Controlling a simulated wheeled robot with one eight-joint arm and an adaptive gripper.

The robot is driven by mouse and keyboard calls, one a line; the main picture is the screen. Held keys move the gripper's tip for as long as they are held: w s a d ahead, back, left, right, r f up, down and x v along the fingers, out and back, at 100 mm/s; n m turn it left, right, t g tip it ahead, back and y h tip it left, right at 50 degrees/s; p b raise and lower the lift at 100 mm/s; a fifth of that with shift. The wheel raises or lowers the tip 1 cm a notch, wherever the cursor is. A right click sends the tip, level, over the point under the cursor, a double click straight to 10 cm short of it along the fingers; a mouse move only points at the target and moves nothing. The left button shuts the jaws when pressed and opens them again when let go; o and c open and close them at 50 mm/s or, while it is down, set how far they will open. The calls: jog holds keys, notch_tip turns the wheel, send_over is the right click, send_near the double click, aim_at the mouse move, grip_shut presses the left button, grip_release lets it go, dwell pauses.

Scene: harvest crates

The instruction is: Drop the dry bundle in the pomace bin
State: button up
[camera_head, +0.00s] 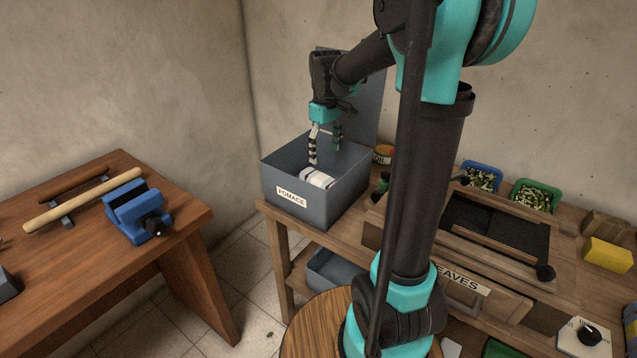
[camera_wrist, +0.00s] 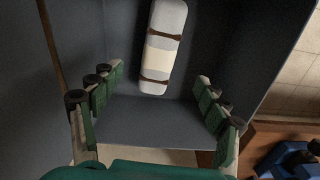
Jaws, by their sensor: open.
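The pomace bin (camera_head: 309,207) is a dark grey open box labelled POMACE, with its lid (camera_head: 362,113) standing up at the back. It stands on the left end of the wooden bench. A pale bundle (camera_head: 317,178) lies inside it; in the wrist view the bundle (camera_wrist: 163,50) is white and cream with two brown straps and lies on the bin floor. My gripper (camera_head: 325,155) is over the bin, pointing down, its fingertips near the rim. In the wrist view my gripper (camera_wrist: 160,90) is open and empty, apart from the bundle.
Blue (camera_head: 481,177) and green (camera_head: 536,194) trays of cuttings, a dark press-like frame (camera_head: 493,230) and a yellow block (camera_head: 607,254) are on the bench. A round wooden stool (camera_head: 310,325) stands in front. A table with a blue vise (camera_head: 138,211) is at left.

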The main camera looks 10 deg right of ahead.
notch_tip(320, 180, up, 12)
dwell(0.6)
